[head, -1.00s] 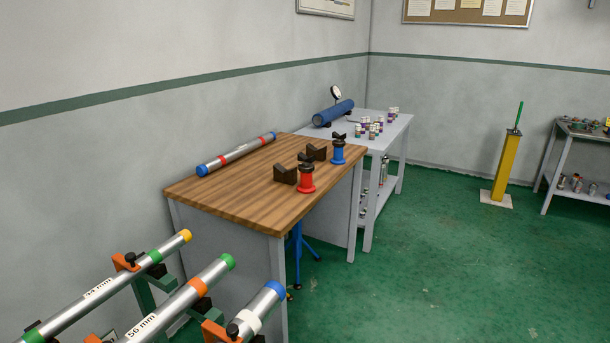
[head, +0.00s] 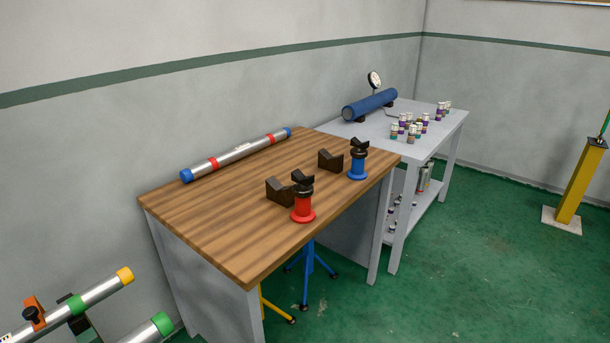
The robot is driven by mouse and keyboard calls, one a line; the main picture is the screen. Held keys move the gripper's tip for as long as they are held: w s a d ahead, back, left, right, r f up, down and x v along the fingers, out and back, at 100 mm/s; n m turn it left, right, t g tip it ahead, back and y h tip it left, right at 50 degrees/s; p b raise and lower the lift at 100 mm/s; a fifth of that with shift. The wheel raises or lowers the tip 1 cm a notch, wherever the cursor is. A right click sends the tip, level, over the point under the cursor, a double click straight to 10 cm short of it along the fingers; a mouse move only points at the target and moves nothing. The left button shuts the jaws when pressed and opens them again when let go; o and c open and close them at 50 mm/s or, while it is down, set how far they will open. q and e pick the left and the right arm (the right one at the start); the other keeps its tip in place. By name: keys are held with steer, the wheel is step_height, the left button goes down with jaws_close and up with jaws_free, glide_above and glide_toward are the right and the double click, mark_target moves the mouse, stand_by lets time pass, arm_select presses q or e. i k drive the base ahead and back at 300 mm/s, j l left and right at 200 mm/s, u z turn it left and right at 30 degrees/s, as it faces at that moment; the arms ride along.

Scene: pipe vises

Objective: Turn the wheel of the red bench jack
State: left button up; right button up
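The red bench jack (head: 303,205) stands upright near the right edge of the wooden workbench (head: 205,225), in the middle of the head view. It has a red flanged base, a dark collar or wheel (head: 302,190) above it, and a dark V-shaped head on top. The details of the wheel are too small to make out. A similar blue jack (head: 358,165) stands behind it to the right. Neither of my grippers shows in the head view.
Dark V-blocks (head: 279,192) stand beside the jacks. A silver pipe with red bands (head: 240,152) lies along the bench's back. A rack of pipes (head: 90,298) is at lower left. A grey table (head: 440,119) holds a blue cylinder (head: 370,104) and small containers.

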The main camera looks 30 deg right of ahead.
mark_target(296, 192)
steer(key=i+l+u, duration=0.2)
steer(key=l, duration=0.9)
steer(key=i+l+u, duration=0.2)
steer(key=l, duration=0.95)
steer(key=l+u, duration=0.25)
steer(key=l, duration=0.85)
